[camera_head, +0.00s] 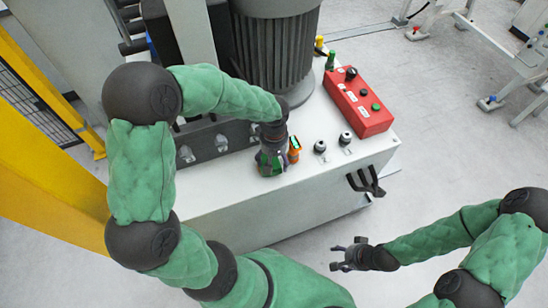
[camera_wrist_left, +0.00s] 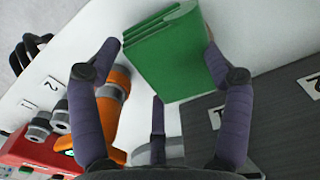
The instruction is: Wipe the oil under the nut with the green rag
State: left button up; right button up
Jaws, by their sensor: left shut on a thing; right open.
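The green rag (camera_wrist_left: 160,50) is a folded block between the two purple fingers of my left gripper (camera_wrist_left: 162,52). My left gripper is shut on it, low over the white top. In the head view my left gripper (camera_head: 270,165) is over the front part of the cabinet top, and the rag is mostly hidden by it. My right gripper (camera_head: 348,256) is open and empty, in front of the cabinet. Two dark grey knob-like fittings (camera_head: 332,143) stand on the top; I cannot tell which part is the nut. No oil shows.
A red control box (camera_head: 359,102) is at the right, and a large ribbed motor (camera_head: 274,50) behind. A dark panel (camera_wrist_left: 272,115) lies near the rag.

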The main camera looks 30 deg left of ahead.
pick_arm(q)
jog(key=shift+f+b, duration=0.65)
jog(key=shift+f, duration=0.25)
jog(key=shift+s, duration=0.1)
